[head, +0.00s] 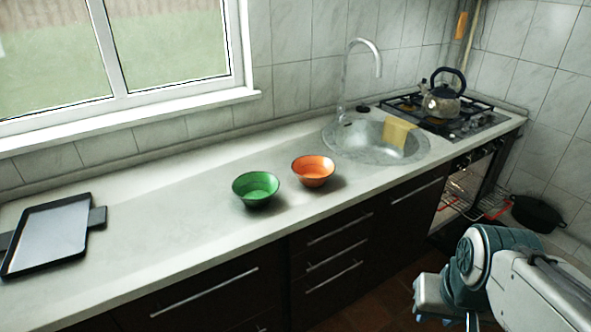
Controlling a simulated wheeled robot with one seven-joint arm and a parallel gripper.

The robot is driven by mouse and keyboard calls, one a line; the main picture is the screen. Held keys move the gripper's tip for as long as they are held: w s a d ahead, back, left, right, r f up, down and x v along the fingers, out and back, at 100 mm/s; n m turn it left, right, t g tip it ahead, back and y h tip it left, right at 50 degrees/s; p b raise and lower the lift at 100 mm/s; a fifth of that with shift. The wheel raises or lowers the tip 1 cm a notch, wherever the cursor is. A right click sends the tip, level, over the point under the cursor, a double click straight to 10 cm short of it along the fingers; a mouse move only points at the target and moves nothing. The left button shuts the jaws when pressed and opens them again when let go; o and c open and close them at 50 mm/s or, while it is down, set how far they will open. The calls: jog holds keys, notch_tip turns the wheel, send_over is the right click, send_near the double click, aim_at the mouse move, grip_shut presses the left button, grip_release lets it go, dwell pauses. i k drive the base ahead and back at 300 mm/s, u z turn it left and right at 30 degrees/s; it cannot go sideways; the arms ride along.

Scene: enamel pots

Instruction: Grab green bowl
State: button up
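The green bowl (256,188) stands upright on the pale countertop (165,215), near the middle of the view. It looks empty, with a dark rim. An orange bowl (313,170) stands just to its right, a small gap apart. My arm is at the lower right, in front of the counter and well away from the green bowl. The end of my arm is at the bottom edge of the view and partly cut off. I cannot make out my gripper's fingers clearly, nor whether they are open. Nothing blocks the view of the green bowl.
A dark tray (47,235) lies at the left of the counter. A round sink (345,146) with a yellow cloth (399,133) is right of the bowls. A kettle (441,101) stands on the stove (470,121). The oven door (465,195) looks open.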

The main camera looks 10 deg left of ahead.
aim_at(255, 190)
jog(key=u, duration=0.1)
jog(key=i, duration=0.7)
jog(key=u, duration=0.95)
jog(key=i, duration=0.5)
jog(key=u, duration=0.4)
